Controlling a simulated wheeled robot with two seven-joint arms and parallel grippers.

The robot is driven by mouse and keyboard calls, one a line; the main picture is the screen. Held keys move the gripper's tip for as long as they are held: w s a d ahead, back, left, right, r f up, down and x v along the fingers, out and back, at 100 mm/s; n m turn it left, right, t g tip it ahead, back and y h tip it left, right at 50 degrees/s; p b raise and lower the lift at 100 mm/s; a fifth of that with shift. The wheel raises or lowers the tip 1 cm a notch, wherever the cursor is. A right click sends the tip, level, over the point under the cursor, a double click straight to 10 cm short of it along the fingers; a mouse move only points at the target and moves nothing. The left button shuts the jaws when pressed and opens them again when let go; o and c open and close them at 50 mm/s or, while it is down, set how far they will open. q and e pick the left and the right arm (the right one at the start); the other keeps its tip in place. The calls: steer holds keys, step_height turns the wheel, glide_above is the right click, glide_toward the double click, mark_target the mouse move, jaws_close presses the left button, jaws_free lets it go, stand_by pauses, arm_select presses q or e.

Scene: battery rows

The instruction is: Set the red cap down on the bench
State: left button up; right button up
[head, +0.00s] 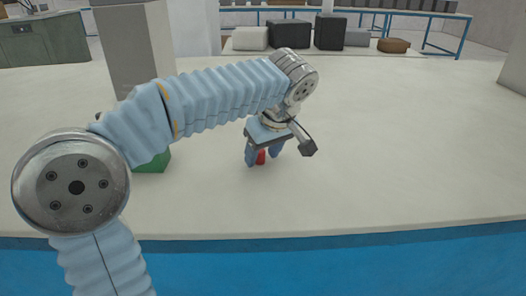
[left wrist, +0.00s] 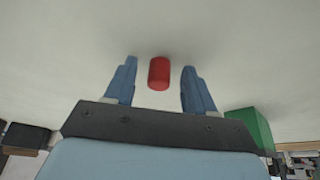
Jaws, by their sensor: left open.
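The red cap (head: 261,158) is a small red cylinder on the pale bench (head: 400,150), partly hidden by my left gripper in the head view. My left gripper (head: 263,160) is over it, pointing down. In the left wrist view the red cap (left wrist: 159,73) lies between the two blue fingers of my left gripper (left wrist: 158,74), with a gap on each side. The fingers are open and do not touch it. My right gripper is in neither view.
A green block (head: 154,162) stands left of the gripper, partly behind my left arm; it also shows in the left wrist view (left wrist: 252,127). A grey pillar-like box (head: 135,45) stands behind it. The bench is clear to the right.

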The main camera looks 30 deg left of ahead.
arm_select(q)
steer(key=p+v, duration=0.1)
steer(key=v, duration=1.1)
steer(key=shift+p, duration=0.35)
